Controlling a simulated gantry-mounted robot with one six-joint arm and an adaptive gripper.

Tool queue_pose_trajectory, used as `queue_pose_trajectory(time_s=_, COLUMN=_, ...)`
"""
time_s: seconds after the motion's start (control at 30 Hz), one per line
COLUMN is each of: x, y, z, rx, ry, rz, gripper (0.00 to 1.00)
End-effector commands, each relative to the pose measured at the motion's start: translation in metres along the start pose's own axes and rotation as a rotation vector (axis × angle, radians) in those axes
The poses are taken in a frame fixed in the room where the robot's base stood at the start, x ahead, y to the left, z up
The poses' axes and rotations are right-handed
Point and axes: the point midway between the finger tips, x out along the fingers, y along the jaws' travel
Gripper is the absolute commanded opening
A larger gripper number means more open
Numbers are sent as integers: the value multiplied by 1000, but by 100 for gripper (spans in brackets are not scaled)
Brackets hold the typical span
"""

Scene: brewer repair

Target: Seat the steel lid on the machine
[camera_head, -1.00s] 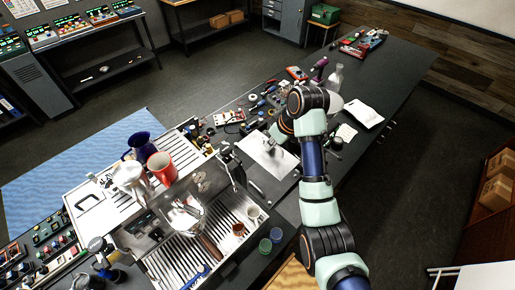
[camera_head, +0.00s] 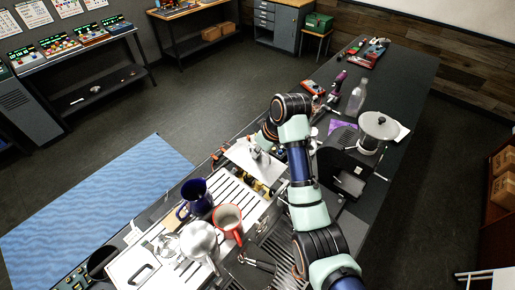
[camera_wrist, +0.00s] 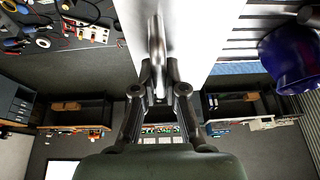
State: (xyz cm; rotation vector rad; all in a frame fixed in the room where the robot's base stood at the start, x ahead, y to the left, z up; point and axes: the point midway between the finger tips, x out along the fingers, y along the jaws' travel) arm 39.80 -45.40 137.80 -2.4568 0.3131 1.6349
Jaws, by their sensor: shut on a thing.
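The steel lid (camera_head: 240,157), a pale flat panel, hangs from my gripper (camera_head: 262,149) beside and over the slatted top of the machine (camera_head: 232,190). In the wrist view my gripper (camera_wrist: 158,92) is shut on the lid's upright bar handle, and the lid (camera_wrist: 205,38) spreads out beyond the fingers. Yellow and dark parts (camera_head: 262,190) show at the machine's top near the lid's lower edge. I cannot tell whether the lid touches the machine; its underside is hidden.
A blue mug (camera_head: 195,198), a red mug (camera_head: 228,220) and a steel pitcher (camera_head: 198,240) stand on the machine's top. Small tools lie behind my arm.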

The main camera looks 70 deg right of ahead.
Motion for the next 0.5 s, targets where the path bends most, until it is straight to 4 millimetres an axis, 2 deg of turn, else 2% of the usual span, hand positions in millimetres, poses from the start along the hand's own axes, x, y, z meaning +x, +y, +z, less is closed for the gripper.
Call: queue_pose_trajectory(time_s=0.5, x=46, y=1, z=19, rx=0, ry=0, rz=-1, gripper=0)
